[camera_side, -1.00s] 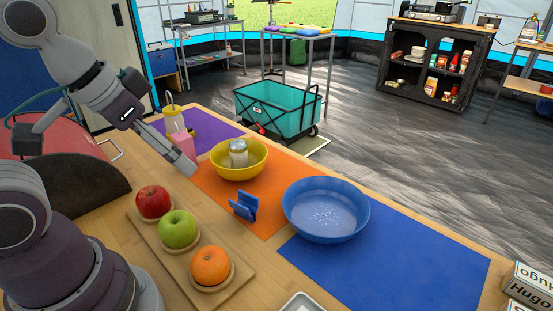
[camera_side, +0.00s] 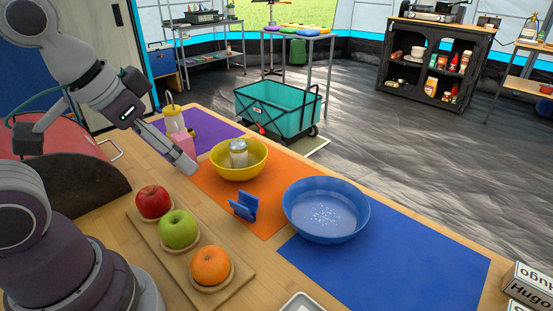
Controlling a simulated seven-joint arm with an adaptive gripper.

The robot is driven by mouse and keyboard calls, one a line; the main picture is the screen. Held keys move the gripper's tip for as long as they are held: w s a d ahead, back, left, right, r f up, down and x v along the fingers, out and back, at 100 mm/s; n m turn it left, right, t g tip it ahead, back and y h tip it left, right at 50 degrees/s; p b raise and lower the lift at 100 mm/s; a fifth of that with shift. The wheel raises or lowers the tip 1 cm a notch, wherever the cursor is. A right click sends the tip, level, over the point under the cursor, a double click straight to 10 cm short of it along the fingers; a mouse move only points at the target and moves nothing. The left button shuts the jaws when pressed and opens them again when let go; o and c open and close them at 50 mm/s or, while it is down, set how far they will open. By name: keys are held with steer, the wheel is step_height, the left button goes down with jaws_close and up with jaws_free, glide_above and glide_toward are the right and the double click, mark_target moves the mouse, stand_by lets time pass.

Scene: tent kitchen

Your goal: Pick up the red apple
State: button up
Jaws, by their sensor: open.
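The red apple (camera_side: 153,201) sits in the far recess of a wooden board (camera_side: 241,281) on the table. A green apple (camera_side: 178,229) sits in the middle recess and an orange (camera_side: 210,266) in the near one. My gripper (camera_side: 190,166) is open and empty, above the table beyond the red apple and to its right in the picture. It is apart from the apple, close to the left side of the yellow bowl. One fingertip shows clearly; the other finger is hard to make out.
A yellow bowl (camera_side: 256,170) holds a shaker (camera_side: 238,153). A pink block (camera_side: 180,143) and a drink jar (camera_side: 173,120) stand behind my gripper. A blue holder (camera_side: 243,206) and a blue bowl (camera_side: 326,237) stand to the right.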

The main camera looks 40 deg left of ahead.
steer(key=o, duration=0.3)
steer(key=shift+o, duration=0.2)
steer(key=n+g+y, duration=0.3)
steer(key=n+g, duration=0.4)
steer(key=n, duration=1.5)
glide_toward(152, 192)
steer(key=f, duration=0.1)
steer(key=shift+n, duration=0.3)
steer(key=x, duration=1.1)
steer(key=shift+a+f, duration=0.1)
